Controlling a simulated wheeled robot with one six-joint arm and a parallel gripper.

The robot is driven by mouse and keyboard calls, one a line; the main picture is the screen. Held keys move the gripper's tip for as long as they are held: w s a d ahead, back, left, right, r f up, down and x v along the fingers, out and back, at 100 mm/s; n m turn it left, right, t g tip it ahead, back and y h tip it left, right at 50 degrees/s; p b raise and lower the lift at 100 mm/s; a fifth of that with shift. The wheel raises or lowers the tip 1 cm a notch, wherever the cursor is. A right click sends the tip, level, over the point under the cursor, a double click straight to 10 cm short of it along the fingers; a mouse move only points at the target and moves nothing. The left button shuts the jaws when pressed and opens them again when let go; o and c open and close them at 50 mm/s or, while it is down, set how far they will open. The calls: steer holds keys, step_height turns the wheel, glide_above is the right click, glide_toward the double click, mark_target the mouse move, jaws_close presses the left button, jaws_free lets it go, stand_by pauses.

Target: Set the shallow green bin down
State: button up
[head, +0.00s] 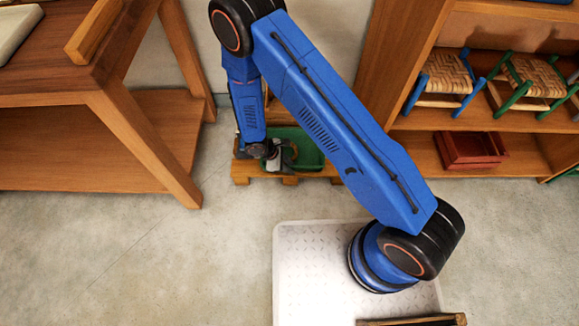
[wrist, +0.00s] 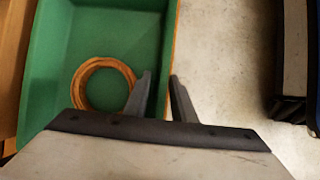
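The shallow green bin (head: 307,154) rests on a low wooden stand (head: 241,171) in the head view, partly hidden by my arm. In the wrist view the bin (wrist: 105,38) fills the left side, with a coiled tan ring (wrist: 76,88) lying flat on its floor. My gripper (head: 277,164) is at the bin's left part in the head view. In the wrist view my gripper (wrist: 160,76) has its fingers apart near the bin's right wall, the left finger over the inside and the right finger just outside. A gap shows between the fingers; contact with the wall cannot be told.
A wooden workbench (head: 130,130) with a lower shelf stands at left. At right a wooden shelf unit (head: 430,145) holds woven stools (head: 447,72) and a red crate (head: 470,149). A white textured platform (head: 305,270) is in front. Grey floor (head: 130,255) is clear at lower left.

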steer(key=v, duration=1.2)
steer(key=shift+r, duration=0.15)
steer(key=shift+w, duration=0.1)
steer(key=w+d+r+m+y, duration=0.1)
steer(key=d+r+m, duration=0.2)
steer(key=d+r, duration=0.55)
steer(key=w+d+r+m+y, duration=0.1)
steer(key=d+r+m, duration=0.2)
steer(key=r, duration=1)
steer(key=w+d+r+m+y, duration=0.1)
steer(key=d+r+m, duration=0.2)
steer(key=d+r, duration=0.55)
steer(key=s+d+r+m+t+y, duration=0.1)
steer(key=s+d+r+m, duration=0.1)
steer(key=s+d+r, duration=0.35)
steer(key=s+d+r+m+t+y, duration=0.1)
steer(key=s+d+r+m, duration=0.15)
steer(key=r, duration=0.55)
steer(key=s+d+r+m+t, duration=0.1)
steer(key=s+d+r+m, duration=0.1)
steer(key=s, duration=0.5)
steer(key=s+d+r+m+t, duration=0.1)
steer(key=s+d+r+m, duration=0.1)
steer(key=s, duration=0.5)
step_height(320, 180, up, 2)
steer(key=shift+s+d+r+y, duration=0.15)
steer(key=shift+s+d+y, duration=0.1)
steer(key=shift+d+y, duration=0.2)
